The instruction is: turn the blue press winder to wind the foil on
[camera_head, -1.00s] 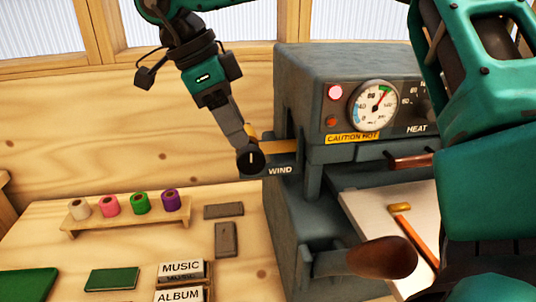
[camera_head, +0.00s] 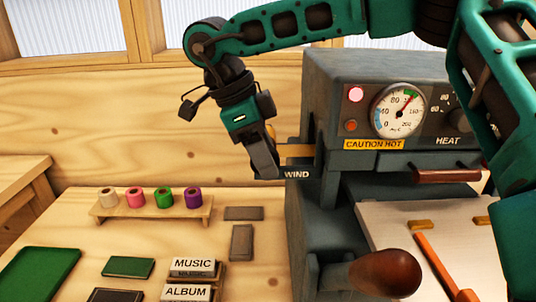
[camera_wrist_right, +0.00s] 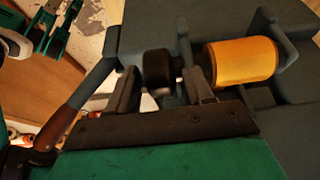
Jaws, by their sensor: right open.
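The blue-grey press (camera_head: 400,65) stands right of centre in the head view, with a "WIND" label on its left bracket. The dark winder knob (camera_wrist_right: 158,68) shows between my right fingers in the right wrist view. My right gripper (camera_head: 265,170) is at the WIND bracket in the head view and hides the knob there. Its fingers (camera_wrist_right: 162,77) are open on either side of the knob; I cannot tell whether they touch it. The gold foil roll (camera_wrist_right: 240,62) sits beside the knob, and a strip of it shows behind the bracket (camera_head: 296,150). My left gripper is not in view.
A wooden rack with coloured rolls (camera_head: 164,198) stands left on the table. MUSIC and ALBUM blocks (camera_head: 193,264) lie in front. A brown-handled lever (camera_head: 385,273) juts from the press. A white board (camera_head: 385,222) with an orange strip lies right.

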